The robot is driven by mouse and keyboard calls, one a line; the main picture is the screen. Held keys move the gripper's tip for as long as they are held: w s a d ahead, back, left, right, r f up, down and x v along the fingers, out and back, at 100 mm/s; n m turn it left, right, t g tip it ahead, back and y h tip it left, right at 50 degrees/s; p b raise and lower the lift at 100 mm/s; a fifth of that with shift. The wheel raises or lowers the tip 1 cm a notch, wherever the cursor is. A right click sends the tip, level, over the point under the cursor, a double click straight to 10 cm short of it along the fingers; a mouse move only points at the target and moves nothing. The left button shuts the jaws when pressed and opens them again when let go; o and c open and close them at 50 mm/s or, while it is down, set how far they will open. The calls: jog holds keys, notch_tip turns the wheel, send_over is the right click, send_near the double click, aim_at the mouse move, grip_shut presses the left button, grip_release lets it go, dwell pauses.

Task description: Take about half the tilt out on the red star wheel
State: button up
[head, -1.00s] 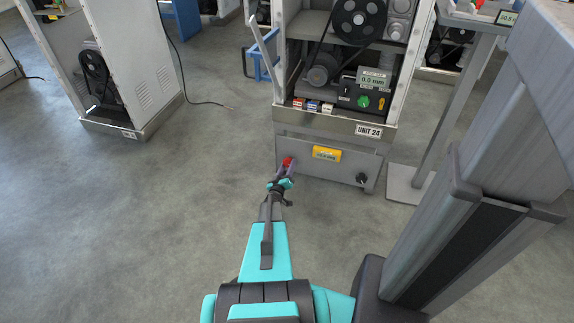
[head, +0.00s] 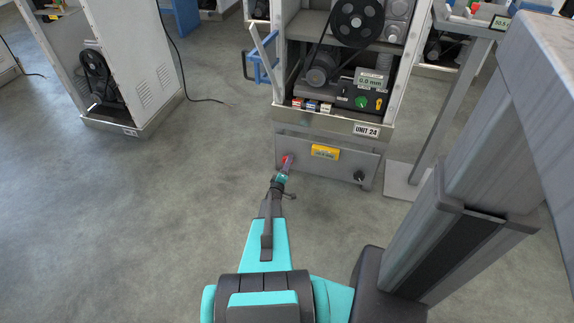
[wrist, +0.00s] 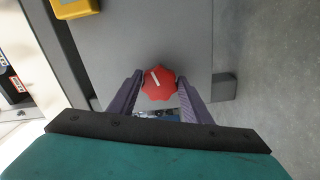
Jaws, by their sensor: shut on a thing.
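The red star wheel (wrist: 160,86) is on the grey lower panel of Unit 24, with a white mark line on its face that stands tilted in the wrist view. My gripper (wrist: 158,92) has its two purple fingers on either side of the wheel and is shut on it. In the head view the wheel (head: 286,160) shows as a small red spot at the panel's left end, partly covered by my gripper (head: 285,165). A yellow level display (head: 325,152) sits on the same panel; its reading is too small to make out.
A black knob (head: 360,176) is at the panel's right end. Above are a 0.0 mm display (head: 369,83) and a green knob (head: 361,101). The yellow box's corner (wrist: 75,8) shows in the wrist view. Open floor lies to the left.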

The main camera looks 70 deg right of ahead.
jog(key=shift+s+d, duration=0.1)
jog(key=o, duration=1)
jog(key=a, duration=0.9)
jog(key=a+p, duration=0.1)
jog(key=a, duration=0.4)
jog(key=shift+s, duration=0.35)
jog(key=shift+w+r, duration=0.1)
